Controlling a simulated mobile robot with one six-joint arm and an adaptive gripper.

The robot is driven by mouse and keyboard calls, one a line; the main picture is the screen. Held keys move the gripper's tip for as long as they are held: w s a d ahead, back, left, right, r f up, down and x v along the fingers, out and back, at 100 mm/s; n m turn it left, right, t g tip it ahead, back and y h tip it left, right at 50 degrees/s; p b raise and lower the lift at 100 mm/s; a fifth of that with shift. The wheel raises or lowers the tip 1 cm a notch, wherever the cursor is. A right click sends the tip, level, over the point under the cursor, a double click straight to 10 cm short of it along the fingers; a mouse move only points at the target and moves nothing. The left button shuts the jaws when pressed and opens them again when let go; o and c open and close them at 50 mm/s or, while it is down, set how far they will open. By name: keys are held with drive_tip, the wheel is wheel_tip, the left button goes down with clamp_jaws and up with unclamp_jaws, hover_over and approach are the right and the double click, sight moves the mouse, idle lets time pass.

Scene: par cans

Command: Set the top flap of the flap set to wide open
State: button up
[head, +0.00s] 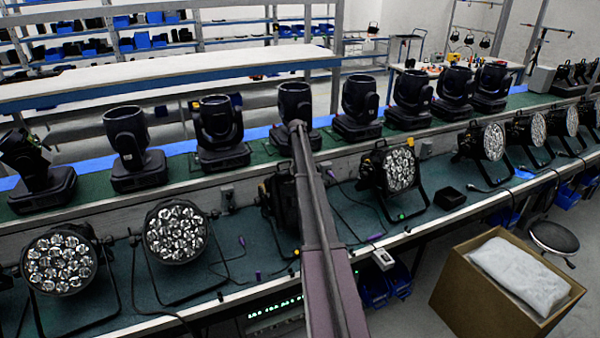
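I cannot make out the flap set or its top flap for certain in the head view. Several black par cans stand on the green bench (235,235), among them one at the front left (60,262), one beside it (174,231) and one right of centre (399,170). Another dark unit (281,197) is partly hidden behind a long dark bar. No flaps can be told clearly on any of them. My gripper is not seen; no fingertips show in the view.
The long dark bar (325,265) runs from the bottom edge up the middle and hides part of the bench. A row of black moving-head lights (219,134) stands behind. Cables lie on the bench. A cardboard box (478,293) holding a white bag (520,275) stands at right.

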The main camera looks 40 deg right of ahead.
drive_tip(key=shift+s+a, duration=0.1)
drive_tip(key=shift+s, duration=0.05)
